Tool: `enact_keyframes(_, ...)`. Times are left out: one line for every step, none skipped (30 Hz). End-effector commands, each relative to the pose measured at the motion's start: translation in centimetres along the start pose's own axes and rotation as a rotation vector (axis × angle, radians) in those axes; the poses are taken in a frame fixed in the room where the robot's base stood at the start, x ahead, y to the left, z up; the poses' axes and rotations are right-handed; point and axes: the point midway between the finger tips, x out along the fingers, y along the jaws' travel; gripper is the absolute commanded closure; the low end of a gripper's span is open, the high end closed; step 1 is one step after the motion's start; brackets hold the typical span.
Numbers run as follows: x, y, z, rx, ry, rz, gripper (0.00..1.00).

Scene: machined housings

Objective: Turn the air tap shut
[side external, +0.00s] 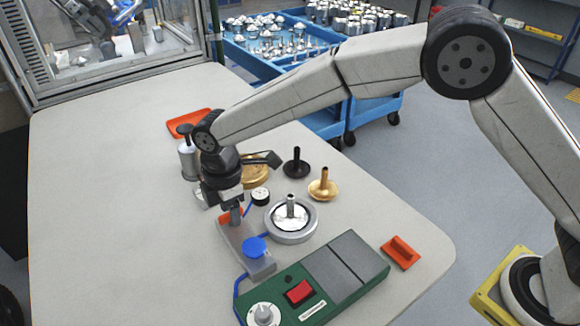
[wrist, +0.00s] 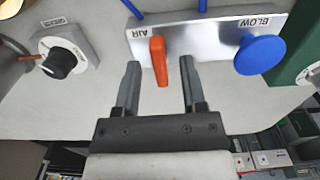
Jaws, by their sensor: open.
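The air tap is an orange lever (wrist: 159,62) on a silver block (wrist: 205,40) marked AIR and BLOW in the wrist view. The lever lies across the block's width, one end reaching over its near edge. My gripper (wrist: 160,68) is open, with one finger on each side of the lever and a visible gap on both sides. In the side view my gripper (side external: 235,216) is pointed down at the far end of the block (side external: 256,265), and partly hides the orange lever (side external: 226,219).
A blue BLOW knob (wrist: 262,54) sits on the same block. A green control box (side external: 318,282) with a red switch stands close by. A round silver fixture (side external: 291,235), a small gauge (side external: 260,196) and a pump bottle (side external: 187,160) stand around. The table's left side is clear.

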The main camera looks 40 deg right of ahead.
Motion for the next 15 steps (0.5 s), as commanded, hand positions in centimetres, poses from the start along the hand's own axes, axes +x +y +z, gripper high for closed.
enact_keyframes(0.19,-0.01,0.01,0.000,0.000,0.000,0.47)
enact_keyframes(0.25,-0.01,0.01,0.000,0.000,0.000,0.47)
enact_keyframes(0.29,-0.01,0.01,0.000,0.000,0.000,0.47)
enact_keyframes(0.31,-0.01,0.01,0.000,0.000,0.000,0.47)
enact_keyframes(0.32,-0.01,0.01,0.000,0.000,0.000,0.47)
enact_keyframes(0.32,-0.01,0.00,0.000,0.000,0.000,0.47)
enact_keyframes(0.31,-0.01,0.00,0.000,0.000,0.000,0.47)
enact_keyframes(0.31,-0.01,0.01,0.000,0.000,0.000,0.47)
enact_keyframes(0.31,-0.01,0.01,0.000,0.000,0.000,0.47)
enact_keyframes(0.31,-0.01,0.01,0.000,0.000,0.000,0.50)
enact_keyframes(0.30,-0.01,0.01,0.000,0.000,0.000,0.60)
enact_keyframes(0.30,-0.01,0.01,0.000,0.000,0.000,0.72)
enact_keyframes(0.30,-0.01,0.01,0.000,0.000,0.000,0.82)
enact_keyframes(0.30,-0.01,0.01,0.000,0.000,0.000,0.92)
enact_keyframes(0.30,-0.01,0.00,0.000,0.000,0.000,1.00)
